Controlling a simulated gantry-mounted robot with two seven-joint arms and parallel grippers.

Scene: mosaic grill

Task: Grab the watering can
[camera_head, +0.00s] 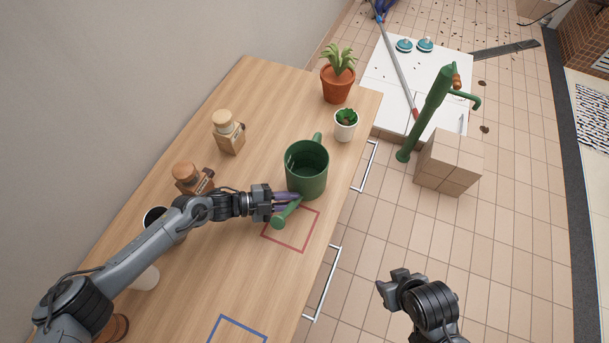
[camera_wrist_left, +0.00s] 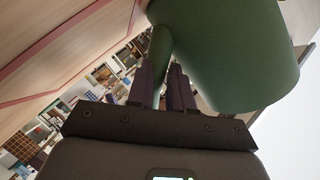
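The green watering can (camera_head: 307,168) stands upright on the wooden table, its handle toward the back and its spout toward the front. My left gripper (camera_head: 286,201) reaches in from the left at the spout, just in front of the can's body. In the left wrist view, its two fingers (camera_wrist_left: 163,88) lie close together on either side of the spout, and the can's body (camera_wrist_left: 235,55) fills the upper right. The gripper looks shut on the spout; the exact contact is partly hidden. My right gripper (camera_head: 388,283) is off the table above the floor, holding nothing visible.
A red square outline (camera_head: 304,251) lies under the spout end and a blue one (camera_head: 238,319) nearer the front. Potted plants (camera_head: 338,85) (camera_head: 345,130) stand behind the can. Jars (camera_head: 228,138) (camera_head: 187,178) stand on the left. A green pump (camera_head: 428,115) stands on the floor.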

